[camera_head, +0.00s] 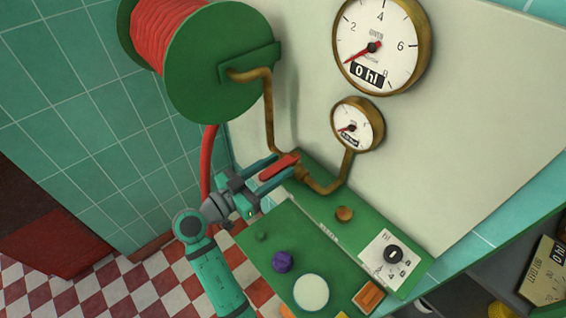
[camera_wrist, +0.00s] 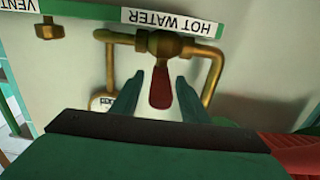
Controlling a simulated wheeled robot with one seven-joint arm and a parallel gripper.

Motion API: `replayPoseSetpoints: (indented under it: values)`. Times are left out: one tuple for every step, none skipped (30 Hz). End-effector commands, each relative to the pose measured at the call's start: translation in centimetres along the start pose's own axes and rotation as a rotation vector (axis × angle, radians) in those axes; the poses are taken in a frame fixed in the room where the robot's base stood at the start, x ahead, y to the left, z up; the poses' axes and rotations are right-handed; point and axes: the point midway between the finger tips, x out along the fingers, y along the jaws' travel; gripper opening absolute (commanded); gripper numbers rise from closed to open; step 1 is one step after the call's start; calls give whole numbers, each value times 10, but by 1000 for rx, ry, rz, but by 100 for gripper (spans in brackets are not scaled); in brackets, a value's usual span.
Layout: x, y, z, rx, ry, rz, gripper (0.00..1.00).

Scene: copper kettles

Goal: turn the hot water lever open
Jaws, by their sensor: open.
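The hot water lever (camera_head: 279,168) is a red handle on a brass pipe valve, on the green panel below the hose reel. In the wrist view the red lever (camera_wrist: 161,87) hangs in the picture from the valve body, beside the upside-down HOT WATER label (camera_wrist: 172,22). My gripper (camera_head: 276,170) is open, with its fingers on either side of the lever. In the wrist view my gripper (camera_wrist: 155,92) has one finger left and one right of the lever, with a gap showing on both sides.
A green reel (camera_head: 222,70) with red hose stands above left. Two gauges, a large one (camera_head: 377,45) and a small one (camera_head: 357,124), are on the wall. The green control panel (camera_head: 335,255) below carries a purple knob (camera_head: 283,262) and a black dial (camera_head: 393,254).

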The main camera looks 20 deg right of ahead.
Motion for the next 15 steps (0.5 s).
replayPoseSetpoints:
  values:
    - [7,0,0,0,0,3,41]
    - [11,0,0,0,0,3,41]
    - [15,0,0,-1,-1,2,41]
    - [18,0,0,-1,0,2,41]
    - [20,0,0,-1,0,1,41]
    - [22,0,0,-1,0,1,41]
    - [24,0,0,-1,0,1,41]
    - [25,0,0,-1,0,1,41]
    - [26,0,0,-1,0,1,41]
    - [26,0,0,-1,0,0,41]
    - [26,0,0,-1,0,0,41]
    - [27,0,0,-1,0,0,41]
    - [27,0,0,-1,0,0,41]
    - [27,0,0,-1,0,0,41]
    - [26,0,0,-1,0,0,41]
